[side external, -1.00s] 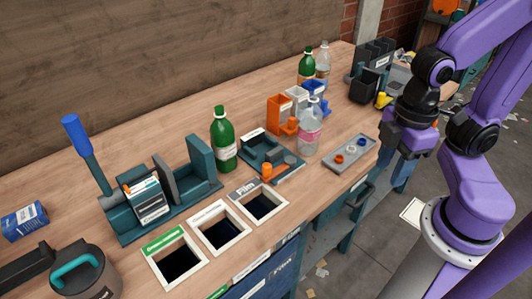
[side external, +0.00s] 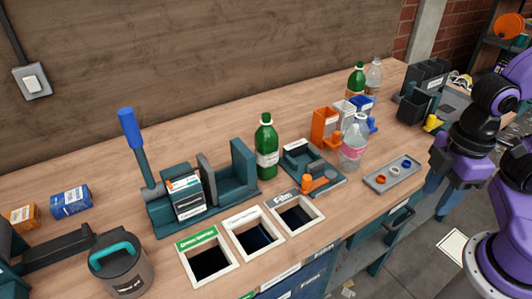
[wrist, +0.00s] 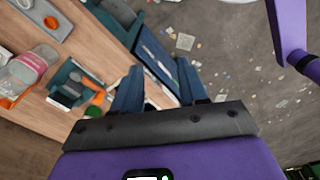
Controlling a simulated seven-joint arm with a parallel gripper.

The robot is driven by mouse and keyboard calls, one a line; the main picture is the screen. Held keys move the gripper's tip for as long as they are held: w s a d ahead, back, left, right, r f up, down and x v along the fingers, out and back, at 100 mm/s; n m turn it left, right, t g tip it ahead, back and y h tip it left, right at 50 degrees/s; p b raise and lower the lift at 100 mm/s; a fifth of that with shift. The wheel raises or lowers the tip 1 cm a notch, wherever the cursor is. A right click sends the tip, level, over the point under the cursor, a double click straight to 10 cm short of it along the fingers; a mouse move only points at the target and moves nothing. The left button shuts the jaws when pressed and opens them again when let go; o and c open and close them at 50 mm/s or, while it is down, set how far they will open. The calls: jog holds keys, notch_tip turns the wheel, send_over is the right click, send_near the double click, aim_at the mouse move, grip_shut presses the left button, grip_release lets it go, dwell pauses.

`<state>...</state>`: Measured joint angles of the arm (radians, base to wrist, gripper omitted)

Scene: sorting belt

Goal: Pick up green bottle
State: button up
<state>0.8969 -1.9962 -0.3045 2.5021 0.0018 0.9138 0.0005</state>
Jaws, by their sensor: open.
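A second green bottle (side external: 356,82) stands at the back right, next to a clear bottle (side external: 373,76). My gripper (side external: 446,160) is off the table's front right edge, well apart from both green bottles. In the wrist view its two dark fingers (wrist: 158,88) are spread with nothing between them.
A clear bottle with a pink label (side external: 353,148) and a grey tray (side external: 393,177) lie between my gripper and the nearer green bottle. Orange, white and blue bins (side external: 325,126) stand behind. A blue-handled lever (side external: 130,130) rises at left. Framed openings (side external: 252,236) line the front.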

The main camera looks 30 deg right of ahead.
jog(key=o, duration=0.4)
jog(key=shift+c, duration=0.2)
